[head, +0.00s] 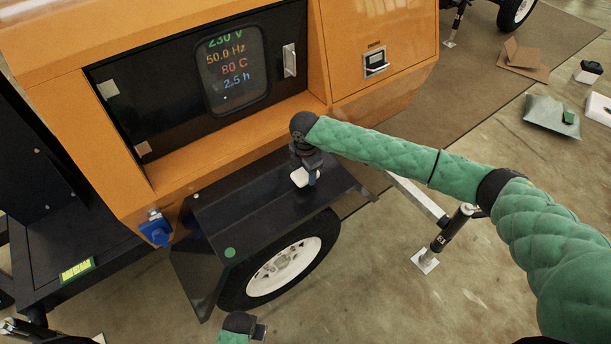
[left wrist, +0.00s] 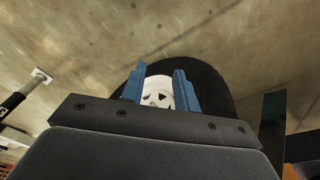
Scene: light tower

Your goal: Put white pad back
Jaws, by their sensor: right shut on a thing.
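The white pad (head: 301,179) is a small white piece above the black fender (head: 250,205) of the orange machine in the head view. My right gripper (head: 312,178) points down over the fender and is shut on the pad. Part of the pad is hidden by the gripper, and I cannot tell whether it touches the fender. My left gripper (left wrist: 160,88) is open and empty in the left wrist view, its blue fingers apart with the wheel behind them. Only a part of the left arm shows at the bottom of the head view.
The orange cabinet (head: 235,165) with a lit display (head: 233,70) stands behind the fender. A wheel (head: 284,272) is below it. A stabiliser leg (head: 445,235) stands to the right. A cardboard box (head: 522,60) and a grey bag (head: 548,116) lie on the floor far right.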

